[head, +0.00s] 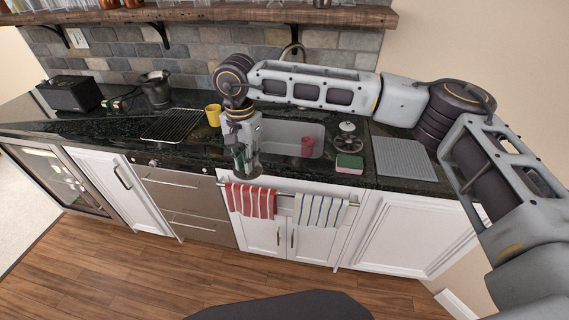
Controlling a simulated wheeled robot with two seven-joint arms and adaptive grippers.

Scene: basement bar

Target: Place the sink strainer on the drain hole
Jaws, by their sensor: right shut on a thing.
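My right gripper (246,170) hangs fingers down at the front edge of the counter, left of the sink basin. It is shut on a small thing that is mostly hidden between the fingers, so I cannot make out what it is. The white sink basin (284,135) is set in the dark counter behind and to the right of the gripper. A red cup (307,146) is in its right part. I cannot see the drain hole, and I cannot make out the sink strainer for certain. My left gripper is not in view.
A yellow mug (213,115) and a drying rack (172,125) are left of the sink. A green sponge (349,163), a round metal item (347,140) and a grey mat (403,157) are right of it. A red striped towel (251,201) hangs below the gripper.

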